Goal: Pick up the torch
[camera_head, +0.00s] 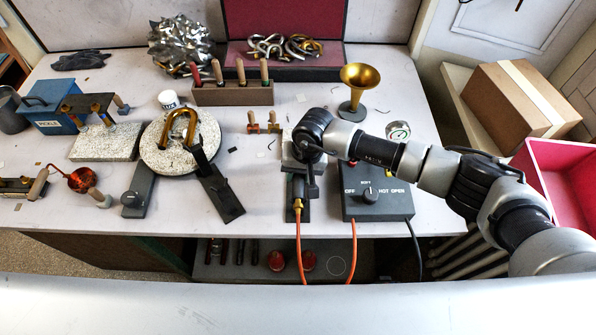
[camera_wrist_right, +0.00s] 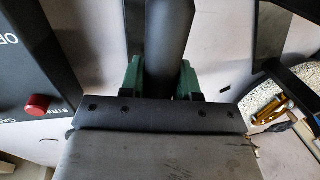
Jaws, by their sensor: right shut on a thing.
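The torch (camera_head: 298,188) is a dark cylinder with a brass fitting at its near end and orange hose running off the front of the bench. It stands over a dark holder (camera_head: 305,213), left of the control box. My right gripper (camera_head: 301,170) reaches over it from the right and is shut on it. In the right wrist view the torch's dark body (camera_wrist_right: 169,45) sits between the green finger pads of my right gripper (camera_wrist_right: 160,78). The arm hides the torch's far end. I cannot tell whether it touches the holder. My left gripper is not in view.
The control box (camera_head: 376,195) with a knob stands close on the right; its red button shows in the wrist view. A round stone plate (camera_head: 160,158) bears a brass bend (camera_head: 180,125) at left. A wooden tool rack (camera_head: 232,95) and brass bell (camera_head: 360,82) stand behind.

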